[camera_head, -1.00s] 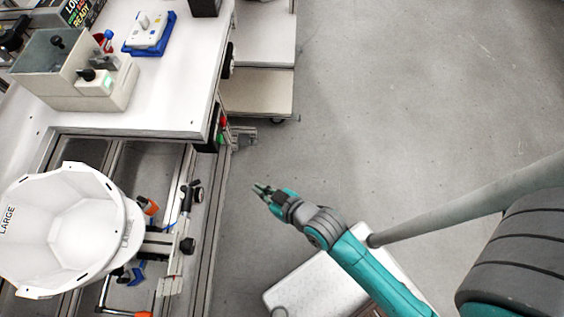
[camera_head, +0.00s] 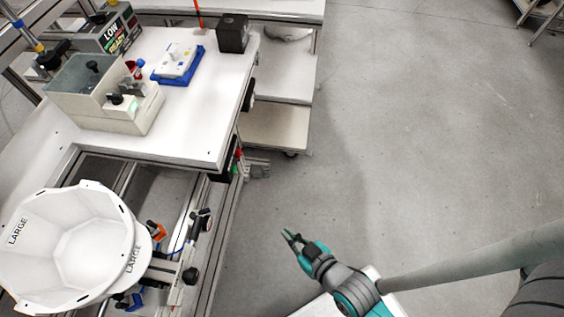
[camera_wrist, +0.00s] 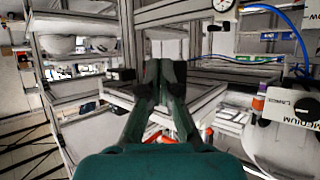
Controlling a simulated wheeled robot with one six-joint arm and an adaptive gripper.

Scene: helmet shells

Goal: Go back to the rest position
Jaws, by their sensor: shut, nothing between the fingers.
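My gripper (camera_head: 291,238) is over the bare floor to the right of the workbench in the head view, apart from everything there. Its fingers are shut with nothing between them. In the wrist view the gripper (camera_wrist: 160,70) points toward shelving and frames, its two dark green fingers close together at the tips. My arm runs from the gripper toward the lower right of the head view. A white helmet shell (camera_head: 70,245) marked LARGE sits open side up on a fixture at the lower left, well away from the gripper.
The white workbench (camera_head: 190,130) holds a grey box (camera_head: 100,100), a blue tray (camera_head: 178,66) and a black box (camera_head: 232,33). A shelf cart (camera_head: 270,127) stands behind it. The floor (camera_head: 430,130) on the right is clear. White shells (camera_wrist: 57,44) sit on a shelf in the wrist view.

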